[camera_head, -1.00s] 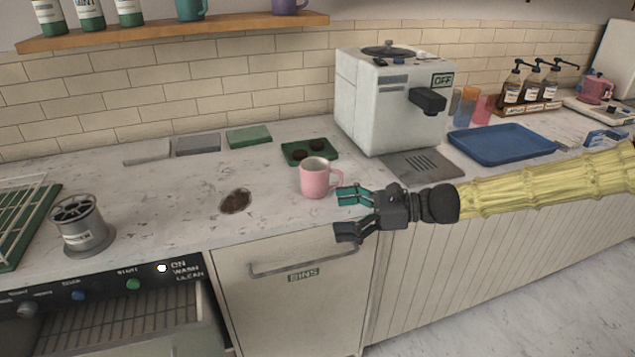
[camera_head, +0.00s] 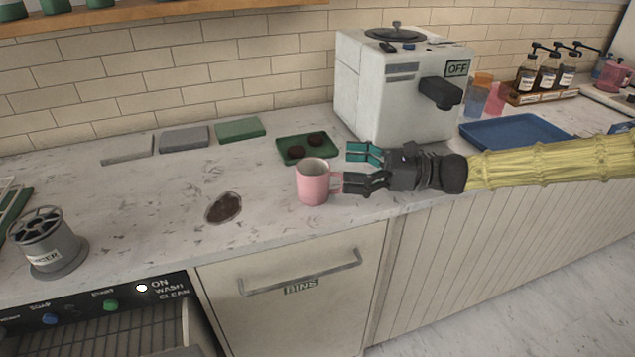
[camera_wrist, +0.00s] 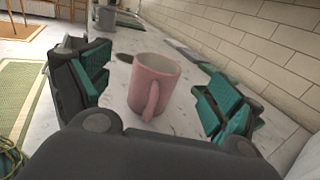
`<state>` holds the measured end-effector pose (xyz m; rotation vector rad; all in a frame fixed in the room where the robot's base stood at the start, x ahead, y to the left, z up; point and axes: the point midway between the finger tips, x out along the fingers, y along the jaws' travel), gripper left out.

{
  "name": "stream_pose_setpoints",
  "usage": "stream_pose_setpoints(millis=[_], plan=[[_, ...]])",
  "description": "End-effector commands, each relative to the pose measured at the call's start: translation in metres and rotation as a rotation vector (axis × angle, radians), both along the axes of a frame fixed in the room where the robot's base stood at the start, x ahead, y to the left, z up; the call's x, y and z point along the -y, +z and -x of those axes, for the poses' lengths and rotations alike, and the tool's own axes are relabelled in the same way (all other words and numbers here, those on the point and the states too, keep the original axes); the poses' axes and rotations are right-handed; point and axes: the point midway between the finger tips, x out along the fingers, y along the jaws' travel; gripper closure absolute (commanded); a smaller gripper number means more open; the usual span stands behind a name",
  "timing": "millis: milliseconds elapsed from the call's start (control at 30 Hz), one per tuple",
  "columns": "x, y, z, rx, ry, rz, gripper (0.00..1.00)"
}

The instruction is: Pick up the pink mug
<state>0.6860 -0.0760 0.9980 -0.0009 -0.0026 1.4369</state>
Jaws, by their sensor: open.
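The pink mug (camera_head: 312,183) stands upright on the marble counter, with its handle toward my gripper. My gripper (camera_head: 358,168) is open and empty just right of the mug, low over the counter, its teal-padded fingers pointing left. In the wrist view the mug (camera_wrist: 153,84) sits between the spread fingers (camera_wrist: 155,95) but a little beyond them, with the handle facing the camera.
A green tray (camera_head: 327,156) with dark round pieces lies behind the mug. The coffee machine (camera_head: 395,95) stands behind my gripper. A grey rinser (camera_head: 48,243) stands at far left, and a blue tray (camera_head: 515,132) at right.

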Motion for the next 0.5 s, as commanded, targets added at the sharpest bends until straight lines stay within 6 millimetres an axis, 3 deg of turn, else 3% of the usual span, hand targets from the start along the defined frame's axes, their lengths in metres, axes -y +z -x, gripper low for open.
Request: stream_pose_setpoints(millis=[300,500], plan=[[0.001,-0.044,0.0,-0.003,-0.002,0.002,0.08],[-0.01,-0.044,-0.001,0.0,-0.003,0.0,0.08]])
